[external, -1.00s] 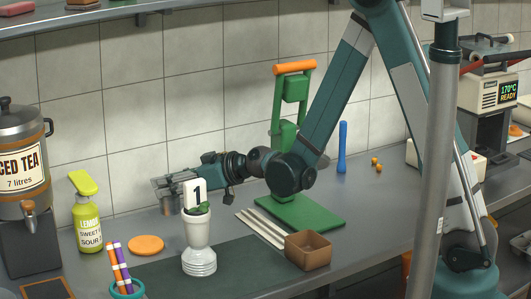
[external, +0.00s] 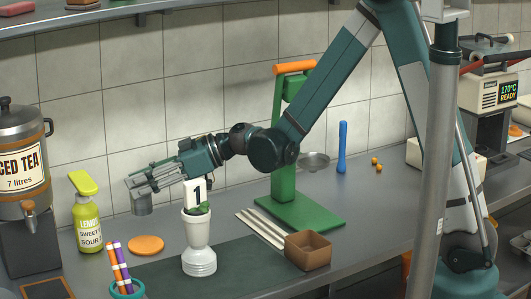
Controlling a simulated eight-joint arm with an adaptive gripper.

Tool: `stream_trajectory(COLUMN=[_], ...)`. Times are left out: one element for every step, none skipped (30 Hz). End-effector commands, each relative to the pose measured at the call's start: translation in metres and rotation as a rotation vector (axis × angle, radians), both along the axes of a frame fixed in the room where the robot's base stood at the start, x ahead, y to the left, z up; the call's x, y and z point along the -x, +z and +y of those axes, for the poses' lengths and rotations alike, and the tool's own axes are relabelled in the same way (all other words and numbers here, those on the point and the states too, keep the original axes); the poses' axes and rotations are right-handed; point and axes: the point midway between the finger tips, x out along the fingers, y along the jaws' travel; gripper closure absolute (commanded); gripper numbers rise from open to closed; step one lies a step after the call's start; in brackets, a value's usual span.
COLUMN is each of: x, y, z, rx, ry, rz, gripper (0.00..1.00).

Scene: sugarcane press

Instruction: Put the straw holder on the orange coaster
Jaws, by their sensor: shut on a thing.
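The orange coaster (external: 146,245) is a flat disc lying bare on the grey counter, right of the green-capped bottle. My gripper (external: 138,190) is shut on a small grey metal cup (external: 142,206), holding it roughly upright. The cup shows just above the coaster in the picture, apart from it; its exact height and depth are hard to tell. Its upper part is hidden by the fingers. A teal holder (external: 127,291) with striped orange and purple straws (external: 120,265) stands at the lower left, partly cut off by the frame edge and away from my gripper.
A white pot with a number 1 card (external: 199,245) stands right of the coaster, close below my arm. The lemon bottle (external: 88,222) and tea urn (external: 22,160) are left. A green press (external: 290,205), pale sticks (external: 262,228) and brown box (external: 308,250) are right.

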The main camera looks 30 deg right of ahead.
Motion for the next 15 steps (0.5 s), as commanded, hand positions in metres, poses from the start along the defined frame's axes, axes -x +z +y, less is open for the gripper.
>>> stream_trajectory(x=[0.000,0.000,0.000,-0.001,-0.001,-0.001,-0.001,-0.001,0.000,-0.001,-0.001,-0.001,-0.001,-0.001,-0.001], y=[-0.001,-0.001,-0.003,-0.005,-0.007,-0.011,-0.014,-0.018,-0.024,-0.028,-0.032,-0.038,-0.042,-0.046,-0.050], z=[0.000,0.000,0.000,0.000,0.000,0.000,0.000,0.000,0.000,0.000,0.000,0.000,0.000,0.000,0.000], rx=[0.000,0.000,0.000,0.000,0.000,0.000,0.000,0.000,0.000,0.000,0.000,0.000,0.000,0.000,0.000], ry=[0.000,0.000,-0.001,-0.001,-0.001,-0.001,-0.001,-0.001,-0.001,-0.001,-0.001,-0.001,-0.001,-0.001,-0.001], rz=[0.000,0.000,0.000,0.000,0.000,0.000,0.000,0.000,0.000,0.000,0.001,0.001,0.001,0.001,0.001], gripper=[0.92,0.92,0.92,0.92,0.92,0.92,0.92,0.92,0.92,0.92,0.92,0.92,0.92,0.92,0.92])
